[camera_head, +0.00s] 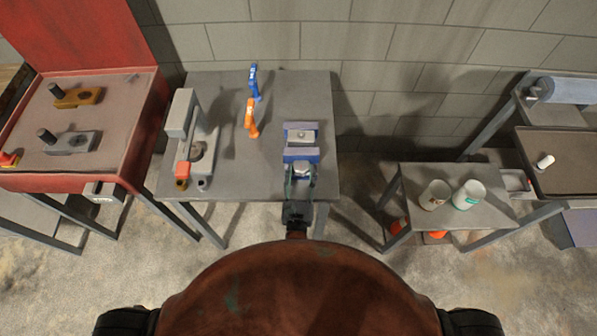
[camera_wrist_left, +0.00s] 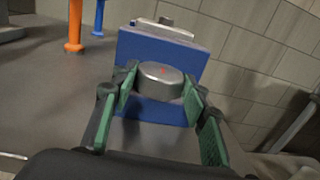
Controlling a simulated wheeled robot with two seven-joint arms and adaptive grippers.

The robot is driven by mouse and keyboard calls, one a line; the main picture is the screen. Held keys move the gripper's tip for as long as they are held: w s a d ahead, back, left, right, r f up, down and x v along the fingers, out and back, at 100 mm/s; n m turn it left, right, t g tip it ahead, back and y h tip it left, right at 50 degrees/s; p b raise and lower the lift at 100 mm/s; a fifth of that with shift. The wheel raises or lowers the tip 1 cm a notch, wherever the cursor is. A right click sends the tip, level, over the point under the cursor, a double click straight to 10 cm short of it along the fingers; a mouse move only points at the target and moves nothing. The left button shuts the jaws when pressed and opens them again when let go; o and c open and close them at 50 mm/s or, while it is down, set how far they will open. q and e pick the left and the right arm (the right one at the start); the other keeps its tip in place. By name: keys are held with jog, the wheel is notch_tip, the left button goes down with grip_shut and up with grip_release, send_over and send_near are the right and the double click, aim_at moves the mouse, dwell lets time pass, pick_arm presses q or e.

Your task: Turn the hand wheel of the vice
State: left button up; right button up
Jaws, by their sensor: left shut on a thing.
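The blue vice (camera_head: 289,155) stands at the right part of the grey middle table, with grey jaw blocks on top. It also shows in the left wrist view (camera_wrist_left: 134,45). Its hand wheel, a round silver disc with a small red mark (camera_wrist_left: 161,73), faces my left wrist camera on the near side of the vice; it also shows in the head view (camera_head: 302,170). My left gripper (camera_head: 302,176) reaches the wheel from the front. Its green-padded fingers (camera_wrist_left: 160,84) lie on either side of the wheel and are shut on it. My right gripper is not in view.
On the same table (camera_head: 315,100) stand an orange clamp (camera_head: 251,118), a blue clamp (camera_head: 254,82) and a grey machine (camera_head: 179,115) at left. A low table at right holds two white cups (camera_head: 435,194). A red bench (camera_head: 120,90) stands far left.

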pick_arm(q)
jog(key=shift+c, duration=1)
jog(key=shift+a+m+h+p, duration=0.2)
jog(key=shift+m+h+p, duration=0.25)
jog(key=shift+m+h, duration=0.6)
jog(key=shift+n+h, duration=0.25)
jog(key=o, duration=1.2)
jog(key=shift+c, duration=0.2)
jog(key=v, duration=1.2)
jog(key=shift+r, duration=0.2)
